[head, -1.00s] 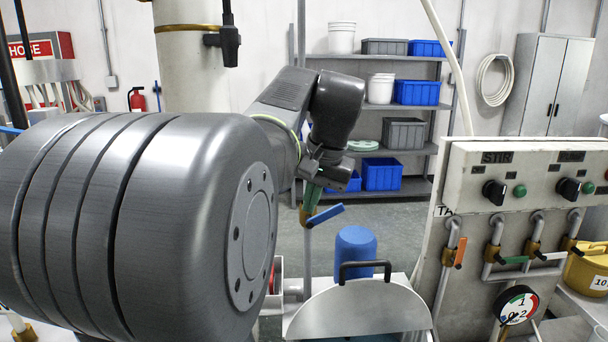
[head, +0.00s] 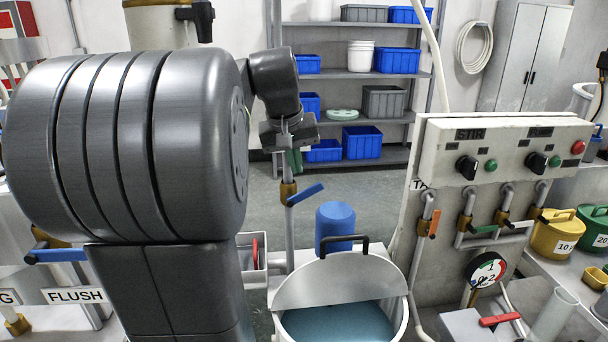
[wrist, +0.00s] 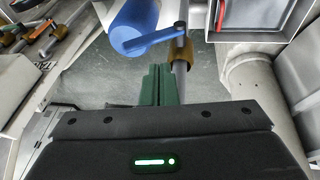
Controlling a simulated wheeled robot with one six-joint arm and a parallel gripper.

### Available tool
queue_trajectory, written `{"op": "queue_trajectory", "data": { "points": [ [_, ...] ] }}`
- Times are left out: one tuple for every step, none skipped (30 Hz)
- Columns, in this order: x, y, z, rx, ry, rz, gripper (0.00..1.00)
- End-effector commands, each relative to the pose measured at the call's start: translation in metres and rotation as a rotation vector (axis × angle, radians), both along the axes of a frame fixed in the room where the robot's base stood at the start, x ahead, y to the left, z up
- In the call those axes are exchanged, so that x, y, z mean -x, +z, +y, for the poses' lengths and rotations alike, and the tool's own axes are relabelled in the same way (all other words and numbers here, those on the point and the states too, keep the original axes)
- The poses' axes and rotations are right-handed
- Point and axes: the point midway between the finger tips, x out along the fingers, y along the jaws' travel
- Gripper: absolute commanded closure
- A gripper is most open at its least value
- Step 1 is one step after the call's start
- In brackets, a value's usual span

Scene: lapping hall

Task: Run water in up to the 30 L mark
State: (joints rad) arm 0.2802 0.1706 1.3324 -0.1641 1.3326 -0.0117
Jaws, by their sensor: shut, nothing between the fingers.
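The white tub (head: 401,318) has a grey half lid (head: 335,280) with a dark handle, and blue-green water (head: 340,328) shows in its open front half. No level marks are readable. Behind it stands a pipe with a brass valve (head: 288,192) and a blue lever (head: 305,194), slanting up to the right. The blue lever also shows in the wrist view (wrist: 155,42). My gripper (head: 294,160) has green fingers, shut and empty, just above and behind the valve. In the wrist view its fingers (wrist: 156,85) point toward the lever, apparently apart from it.
A blue cylinder (head: 335,222) stands behind the tub. A control panel (head: 500,150) with STIR knobs, small valves and a gauge (head: 487,270) is at the right. Yellow (head: 553,235) and green (head: 592,228) jugs stand beyond. A FLUSH label (head: 76,296) is at lower left. Shelves are behind.

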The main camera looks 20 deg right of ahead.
Motion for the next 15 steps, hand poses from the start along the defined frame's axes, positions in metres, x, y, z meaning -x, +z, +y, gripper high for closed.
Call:
{"op": "queue_trajectory", "data": {
  "points": [
    [0.002, -0.007, -0.005, -0.001, -0.004, 0.003, 1.0],
    [0.003, -0.011, -0.007, -0.001, -0.004, 0.003, 1.0],
    [0.003, -0.017, -0.01, -0.002, -0.003, 0.002, 1.0],
    [0.004, -0.02, -0.011, -0.002, -0.003, 0.002, 1.0],
    [0.004, -0.023, -0.013, -0.001, -0.002, 0.002, 1.0],
    [0.004, -0.026, -0.015, -0.001, -0.002, 0.001, 1.0],
    [0.004, -0.028, -0.016, -0.001, -0.002, 0.002, 1.0],
    [0.005, -0.03, -0.017, -0.001, -0.001, 0.003, 1.0],
    [0.005, -0.032, -0.017, -0.001, -0.001, 0.001, 1.0],
    [0.005, -0.033, -0.018, -0.001, -0.001, 0.001, 1.0],
    [0.004, -0.034, -0.018, 0.0, -0.001, 0.0, 1.0],
    [0.005, -0.034, -0.018, 0.0, -0.001, 0.0, 1.0],
    [0.005, -0.034, -0.018, -0.001, -0.001, 0.0, 1.0],
    [0.005, -0.035, -0.018, -0.001, -0.001, 0.0, 1.0],
    [0.005, -0.035, -0.018, -0.001, -0.001, 0.0, 1.0]
  ]
}}
